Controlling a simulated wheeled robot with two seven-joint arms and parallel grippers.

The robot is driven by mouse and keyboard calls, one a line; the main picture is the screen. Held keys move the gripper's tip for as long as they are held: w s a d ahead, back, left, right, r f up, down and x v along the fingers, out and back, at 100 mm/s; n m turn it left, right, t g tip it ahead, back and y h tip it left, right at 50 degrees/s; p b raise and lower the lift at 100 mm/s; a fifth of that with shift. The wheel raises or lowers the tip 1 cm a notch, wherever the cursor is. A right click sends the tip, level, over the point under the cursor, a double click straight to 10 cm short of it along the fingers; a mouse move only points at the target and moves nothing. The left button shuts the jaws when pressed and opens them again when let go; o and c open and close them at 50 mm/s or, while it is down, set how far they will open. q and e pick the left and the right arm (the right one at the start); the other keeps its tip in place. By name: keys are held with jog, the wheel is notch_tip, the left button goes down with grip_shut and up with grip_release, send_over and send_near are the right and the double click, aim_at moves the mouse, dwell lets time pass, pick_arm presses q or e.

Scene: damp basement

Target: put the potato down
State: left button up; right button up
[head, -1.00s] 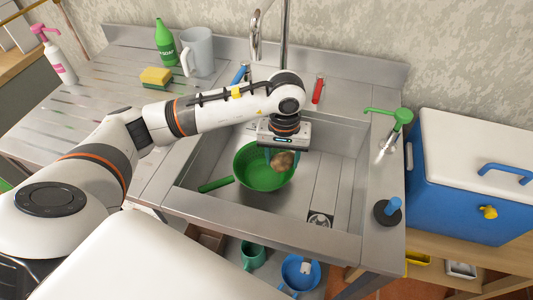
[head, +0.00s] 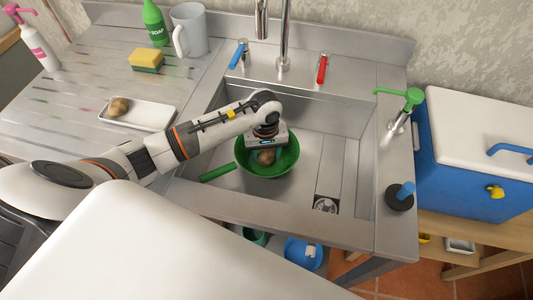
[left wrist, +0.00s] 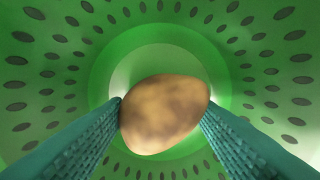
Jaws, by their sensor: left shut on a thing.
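A brown potato (left wrist: 165,113) is between the two teal fingers of my left gripper (left wrist: 162,112), which is shut on it. In the left wrist view the green colander (left wrist: 60,75) with its holes surrounds the potato on all sides. In the head view the green colander (head: 284,168) stands in the sink, its handle pointing left. My left gripper (head: 266,155) reaches down into it with the potato (head: 266,157). Whether the potato touches the colander's bottom I cannot tell. My right gripper is not in view.
A white tray (head: 150,116) with another potato (head: 118,107) lies on the drainboard. A sponge (head: 146,60), a soap bottle (head: 155,22) and a grey jug (head: 189,32) stand behind. The sink (head: 335,165) is free right of the colander. A faucet (head: 283,45) rises behind it.

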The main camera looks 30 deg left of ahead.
pick_arm(q)
jog(key=shift+f, duration=0.75)
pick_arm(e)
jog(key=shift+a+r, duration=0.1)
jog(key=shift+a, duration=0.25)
pick_arm(q)
jog(key=shift+f, duration=0.1)
jog(key=o, duration=1)
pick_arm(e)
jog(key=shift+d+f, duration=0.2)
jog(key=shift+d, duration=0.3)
